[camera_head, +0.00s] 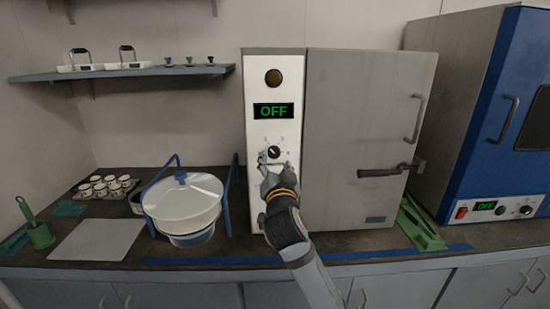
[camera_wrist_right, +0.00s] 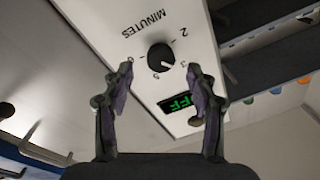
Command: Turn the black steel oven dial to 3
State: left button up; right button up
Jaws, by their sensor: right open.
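The black dial (camera_head: 274,152) sits on the white control panel of the grey steel oven (camera_head: 350,120), below a green display (camera_head: 273,111) reading OFF. In the right wrist view the dial (camera_wrist_right: 160,57) is round with a pale pointer mark, numbers around it and the word MINUTES beside it. My left gripper is out of view.
A round brown lamp (camera_head: 273,77) is above the display. The oven door's dark lever (camera_head: 388,170) sticks out at right. A white lidded pot in a blue frame (camera_head: 183,205) stands left of the oven. A blue oven (camera_head: 500,120) is at right; a shelf (camera_head: 120,73) hangs at left.

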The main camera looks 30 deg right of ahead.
jog(key=v, duration=0.3)
jog(key=shift+s+a, duration=0.1)
jog(key=shift+s, duration=0.05)
dwell(0.3)
